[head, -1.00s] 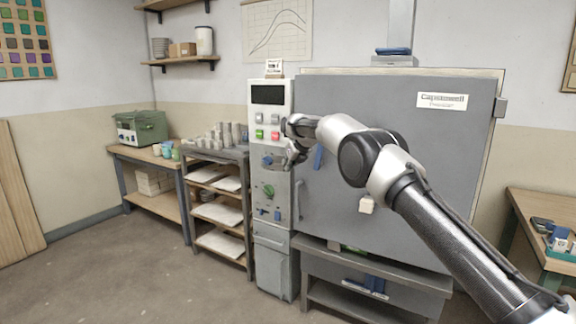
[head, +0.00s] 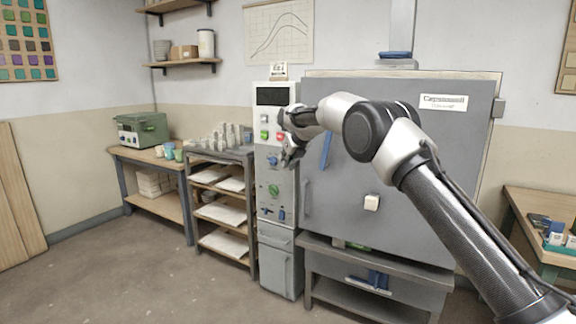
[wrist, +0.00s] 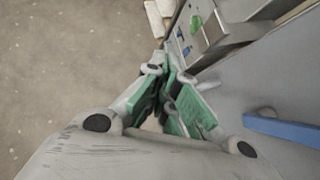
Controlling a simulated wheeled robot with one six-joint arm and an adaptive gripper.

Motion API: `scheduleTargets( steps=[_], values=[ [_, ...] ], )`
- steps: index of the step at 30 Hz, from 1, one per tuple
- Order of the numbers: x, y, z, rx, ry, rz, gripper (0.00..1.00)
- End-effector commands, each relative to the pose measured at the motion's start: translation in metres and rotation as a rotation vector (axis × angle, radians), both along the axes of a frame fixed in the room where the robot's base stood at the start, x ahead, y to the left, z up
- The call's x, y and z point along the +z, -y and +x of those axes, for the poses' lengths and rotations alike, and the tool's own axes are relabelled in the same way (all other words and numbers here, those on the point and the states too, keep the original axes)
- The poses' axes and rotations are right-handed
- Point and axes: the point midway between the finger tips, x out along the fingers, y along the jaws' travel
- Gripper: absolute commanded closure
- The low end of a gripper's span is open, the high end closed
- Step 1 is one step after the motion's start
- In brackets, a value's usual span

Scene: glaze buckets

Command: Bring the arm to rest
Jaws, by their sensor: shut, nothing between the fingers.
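My gripper (head: 287,140) hangs in front of the kiln's control panel (head: 274,180) in the head view, at the end of my raised arm. Its fingers point toward the lower part of the panel. In the wrist view my gripper (wrist: 168,75) shows its green-lined fingers with the tips together and nothing held. The large grey kiln (head: 410,190) stands behind my arm, with its door shut. A blue handle (head: 327,152) on the door is just right of my gripper, and it also shows in the wrist view (wrist: 285,131). Part of the panel is hidden behind my gripper.
A rack (head: 219,176) with several small grey pieces on top stands left of the panel. A workbench (head: 150,156) with a green device (head: 142,129) is further left. Another table (head: 540,210) is at the right. The floor at front left is clear.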

Motion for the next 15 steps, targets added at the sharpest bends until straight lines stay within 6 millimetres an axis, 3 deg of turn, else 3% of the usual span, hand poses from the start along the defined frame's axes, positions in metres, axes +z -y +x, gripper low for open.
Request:
scheduleTargets(
  steps=[6, 11, 15],
  values=[
    [0.025, -0.012, -0.022, 0.001, 0.001, 0.001, 1.0],
    [0.033, -0.015, -0.03, 0.013, 0.008, -0.011, 1.0],
    [0.033, -0.015, -0.032, 0.153, 0.077, -0.128, 1.0]
  ],
)
